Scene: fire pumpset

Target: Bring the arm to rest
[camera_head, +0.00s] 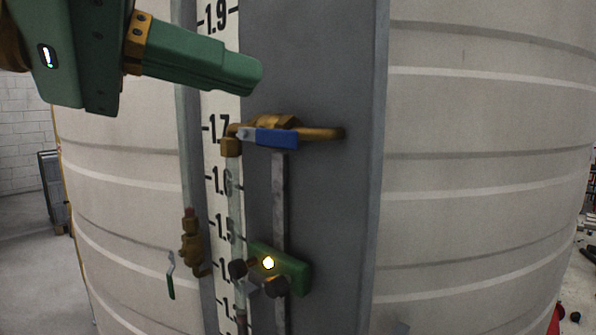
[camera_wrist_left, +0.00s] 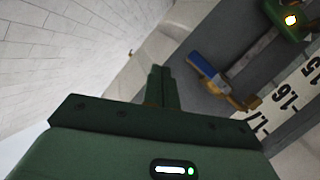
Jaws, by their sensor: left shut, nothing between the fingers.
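My left gripper (camera_head: 245,74) comes in from the upper left in the head view. Its green fingers are closed together and hold nothing. It is in front of the grey panel, above the brass valve (camera_head: 275,124) with the blue handle (camera_head: 272,138), and apart from it. The left wrist view shows the shut fingers (camera_wrist_left: 159,72) too, with the blue handle (camera_wrist_left: 203,66) to their right. The blue handle lies about level across the panel in the head view. My right gripper is in neither view.
A numbered white scale (camera_head: 218,130) runs down beside the grey panel (camera_head: 335,200). A green block (camera_head: 296,272) with a lit lamp sits lower on it. Another brass valve (camera_head: 191,245) with a hanging green handle is at left. The big ribbed tank (camera_head: 480,180) stands behind.

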